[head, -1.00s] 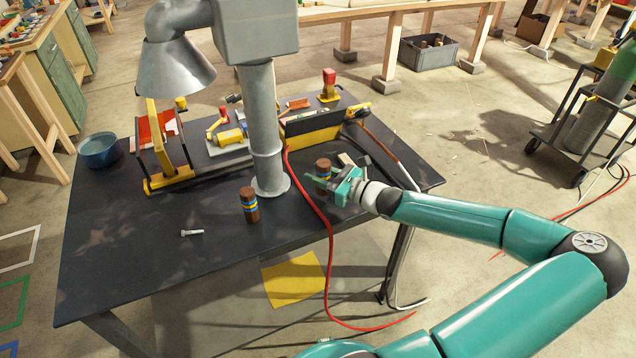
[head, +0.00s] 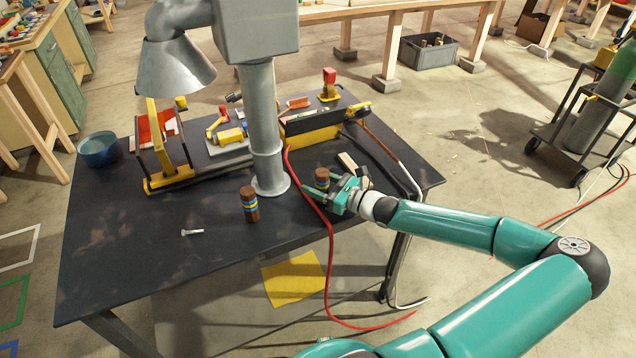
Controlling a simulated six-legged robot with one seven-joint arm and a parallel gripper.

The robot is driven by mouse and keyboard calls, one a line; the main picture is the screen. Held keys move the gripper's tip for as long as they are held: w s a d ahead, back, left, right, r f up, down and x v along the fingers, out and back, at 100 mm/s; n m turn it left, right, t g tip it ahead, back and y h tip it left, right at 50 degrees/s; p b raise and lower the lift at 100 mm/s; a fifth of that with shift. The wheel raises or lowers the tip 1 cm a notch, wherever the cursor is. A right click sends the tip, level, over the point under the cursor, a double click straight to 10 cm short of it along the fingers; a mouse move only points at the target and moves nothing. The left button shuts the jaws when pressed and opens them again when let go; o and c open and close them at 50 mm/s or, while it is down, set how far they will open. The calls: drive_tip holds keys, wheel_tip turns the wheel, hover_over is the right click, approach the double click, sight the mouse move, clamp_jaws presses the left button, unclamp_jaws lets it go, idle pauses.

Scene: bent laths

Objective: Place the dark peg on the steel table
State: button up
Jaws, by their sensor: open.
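Two brown pegs with blue and yellow bands are on the dark steel table (head: 140,255). One peg (head: 249,204) stands upright left of the lamp column's foot. The other peg (head: 322,178) is right of the column, upright, with its lower part hidden by my gripper. My teal gripper (head: 322,198) is open, low over the table at that second peg, reaching in from the right. I cannot tell whether the fingers touch the peg or whether its hidden base rests on the table.
A grey lamp column (head: 266,140) stands close left of the gripper. A red cable (head: 328,240) runs past it over the front edge. A silver bolt (head: 192,232) lies at left. Yellow and black fixtures (head: 312,130) fill the back. The table's front left is clear.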

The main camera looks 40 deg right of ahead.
sight(314, 227)
drive_tip(key=shift+r, duration=0.1)
